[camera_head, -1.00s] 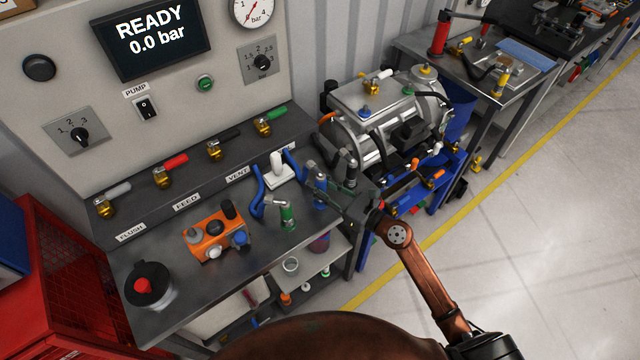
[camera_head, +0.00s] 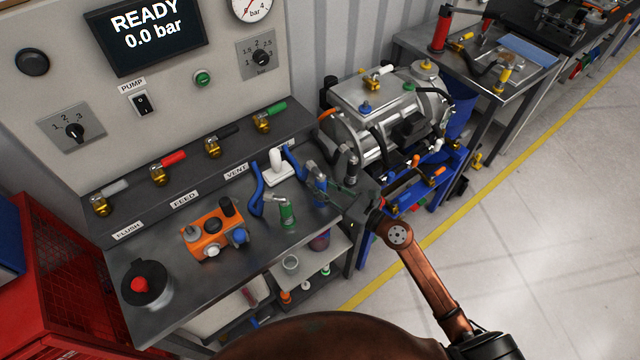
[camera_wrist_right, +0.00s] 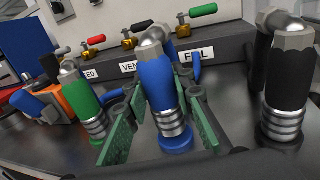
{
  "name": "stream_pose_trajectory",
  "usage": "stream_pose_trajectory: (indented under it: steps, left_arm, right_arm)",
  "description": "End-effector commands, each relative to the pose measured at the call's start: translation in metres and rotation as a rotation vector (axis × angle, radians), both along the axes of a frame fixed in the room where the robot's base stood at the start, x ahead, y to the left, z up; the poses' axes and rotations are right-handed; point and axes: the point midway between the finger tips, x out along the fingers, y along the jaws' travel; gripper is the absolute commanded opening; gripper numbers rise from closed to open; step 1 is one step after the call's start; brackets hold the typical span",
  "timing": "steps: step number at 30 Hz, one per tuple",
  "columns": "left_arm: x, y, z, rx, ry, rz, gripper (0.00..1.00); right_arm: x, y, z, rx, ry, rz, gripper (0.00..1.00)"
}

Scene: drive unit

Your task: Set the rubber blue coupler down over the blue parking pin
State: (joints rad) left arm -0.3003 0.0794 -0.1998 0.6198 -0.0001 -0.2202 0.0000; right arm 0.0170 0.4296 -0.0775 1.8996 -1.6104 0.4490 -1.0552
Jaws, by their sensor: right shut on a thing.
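The blue coupler (camera_head: 320,191) has a grey metal elbow on top and stands near the bench's right end. In the right wrist view the coupler (camera_wrist_right: 157,85) is close to upright, with a ringed metal lower end. My right gripper (camera_head: 333,192) has its green-padded fingers on either side of it and is shut on it. A round blue base (camera_wrist_right: 177,144), seemingly that of the blue parking pin, shows directly below the metal end. The pin's shaft is hidden, and I cannot tell whether the coupler is fully seated. My left gripper is not in view.
A green coupler (camera_wrist_right: 82,101) stands to the left and a black coupler (camera_wrist_right: 287,82) close on the right. The valve panel rises behind.

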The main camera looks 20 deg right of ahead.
Motion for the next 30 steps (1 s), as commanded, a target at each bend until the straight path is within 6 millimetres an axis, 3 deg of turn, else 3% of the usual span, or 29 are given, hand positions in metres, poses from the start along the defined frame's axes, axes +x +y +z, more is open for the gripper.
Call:
stream_pose_trajectory:
  steps: [30]
  left_arm:
    - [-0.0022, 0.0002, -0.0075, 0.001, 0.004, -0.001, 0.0]
  right_arm:
    - [0.0002, -0.0001, -0.0073, 0.001, -0.002, -0.001, 0.0]
